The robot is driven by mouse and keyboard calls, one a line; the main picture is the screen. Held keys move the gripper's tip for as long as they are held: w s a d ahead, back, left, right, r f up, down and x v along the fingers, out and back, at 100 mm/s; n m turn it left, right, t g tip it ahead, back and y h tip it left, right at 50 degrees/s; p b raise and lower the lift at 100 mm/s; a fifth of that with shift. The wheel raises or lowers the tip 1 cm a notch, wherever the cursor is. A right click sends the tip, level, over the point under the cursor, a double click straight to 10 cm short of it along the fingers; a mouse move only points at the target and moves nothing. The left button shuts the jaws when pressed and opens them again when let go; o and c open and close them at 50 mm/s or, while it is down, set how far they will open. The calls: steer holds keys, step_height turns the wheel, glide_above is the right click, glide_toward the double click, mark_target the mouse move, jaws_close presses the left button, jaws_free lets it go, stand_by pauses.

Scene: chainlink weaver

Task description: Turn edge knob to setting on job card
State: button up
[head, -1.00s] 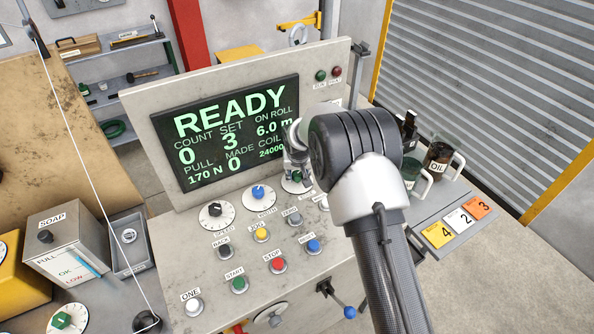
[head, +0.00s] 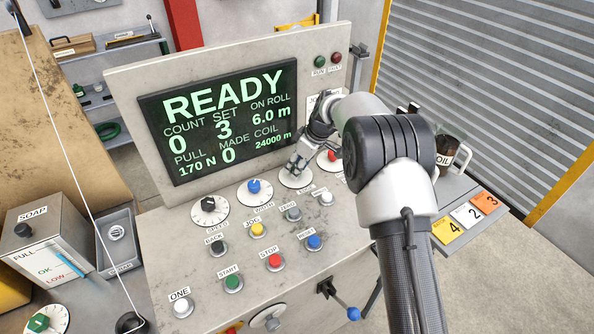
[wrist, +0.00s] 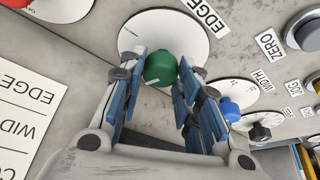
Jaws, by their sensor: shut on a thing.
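The edge knob (wrist: 160,68) is green and sits on a round white dial (wrist: 150,30) labelled EDGE in the wrist view. My gripper (wrist: 159,62) has its blue-padded fingers on both sides of this knob, shut on it. In the head view my gripper (head: 297,163) reaches down to the edge dial (head: 294,181) and hides the knob. A small light mark shows on the knob's near side, but I cannot read its setting. The job card (wrist: 25,115) shows partly in the wrist view, with EDGE upside down on it; its values are out of view.
A blue width knob (head: 253,187) and a black speed knob (head: 208,204) stand left of the edge dial. A red knob (head: 331,156) is close on the right. Several push buttons lie below. The screen (head: 220,120) reads READY.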

steer(key=shift+w+n+g, duration=0.1)
steer(key=shift+n+g, duration=0.5)
steer(key=shift+n, duration=1)
steer(key=o, duration=1)
steer(key=shift+o, duration=0.2)
steer(key=shift+d+r+y, duration=0.1)
steer(key=shift+y, duration=0.2)
steer(key=w+v, duration=0.1)
steer(key=v, duration=1)
steer(key=shift+s+r, duration=0.4)
steer(key=shift+s, duration=0.05)
steer(key=shift+d, duration=0.1)
